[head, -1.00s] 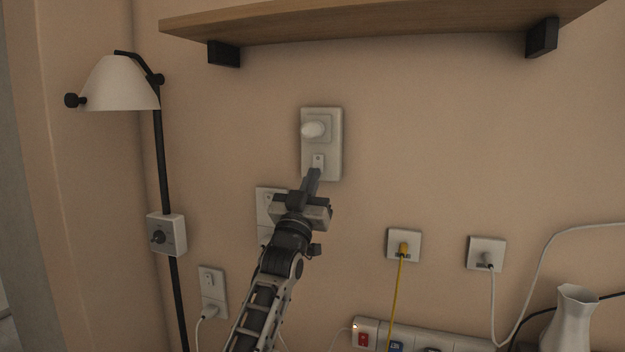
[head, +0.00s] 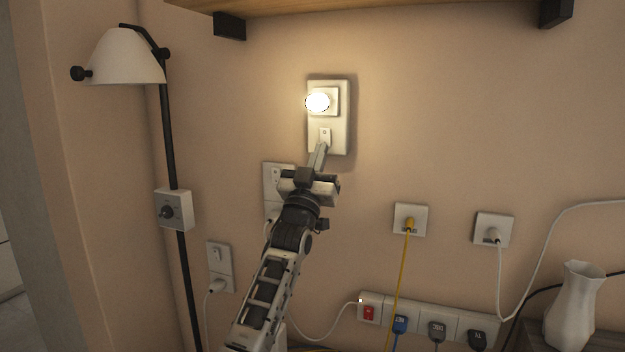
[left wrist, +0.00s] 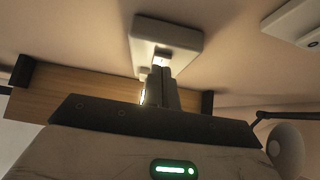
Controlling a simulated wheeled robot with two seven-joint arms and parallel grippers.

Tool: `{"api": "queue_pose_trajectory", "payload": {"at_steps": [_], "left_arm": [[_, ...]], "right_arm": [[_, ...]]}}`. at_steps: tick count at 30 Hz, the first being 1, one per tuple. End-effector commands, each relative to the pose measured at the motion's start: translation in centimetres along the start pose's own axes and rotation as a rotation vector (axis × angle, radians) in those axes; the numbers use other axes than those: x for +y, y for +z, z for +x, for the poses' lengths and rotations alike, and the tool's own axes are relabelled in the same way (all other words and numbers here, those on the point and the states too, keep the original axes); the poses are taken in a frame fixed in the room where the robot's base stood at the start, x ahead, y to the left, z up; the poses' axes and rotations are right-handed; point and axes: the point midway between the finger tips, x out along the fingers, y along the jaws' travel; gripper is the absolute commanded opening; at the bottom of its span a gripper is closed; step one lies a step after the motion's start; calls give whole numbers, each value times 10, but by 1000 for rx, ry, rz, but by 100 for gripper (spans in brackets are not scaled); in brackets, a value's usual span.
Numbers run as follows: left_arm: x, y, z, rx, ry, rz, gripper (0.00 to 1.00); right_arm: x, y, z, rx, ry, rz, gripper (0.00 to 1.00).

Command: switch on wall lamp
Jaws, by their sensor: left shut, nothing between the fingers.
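The wall lamp (head: 318,102) is a round bulb on a white wall plate (head: 341,118), and it is lit, throwing a warm glow on the wall. A small switch (head: 325,135) sits on the plate below the bulb. My left gripper (head: 322,148) is shut and empty, with its fingertips at or just below the switch. In the left wrist view, the shut fingers (left wrist: 161,76) point at the lower end of the plate (left wrist: 168,36); whether they touch the switch I cannot tell. My right gripper is not in view.
A wooden shelf (head: 385,5) is above. A floor lamp with a white shade (head: 124,58) and a dial box (head: 173,209) stands left. Wall sockets, a power strip (head: 455,324) with several plugs and a white vase (head: 572,308) are at lower right.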

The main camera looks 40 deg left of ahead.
Motion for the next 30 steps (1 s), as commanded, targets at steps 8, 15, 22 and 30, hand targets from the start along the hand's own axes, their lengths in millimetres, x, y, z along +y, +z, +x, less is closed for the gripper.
{"api": "queue_pose_trajectory", "payload": {"at_steps": [8,15,22,30], "left_arm": [[17,0,-47,-5,16,-13,0],[16,8,-94,-3,15,-13,0],[15,10,-113,-1,15,-13,0],[15,10,-115,0,15,-13,0]], "right_arm": [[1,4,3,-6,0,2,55],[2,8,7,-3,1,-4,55],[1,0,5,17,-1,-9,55],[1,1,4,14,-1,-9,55]]}}
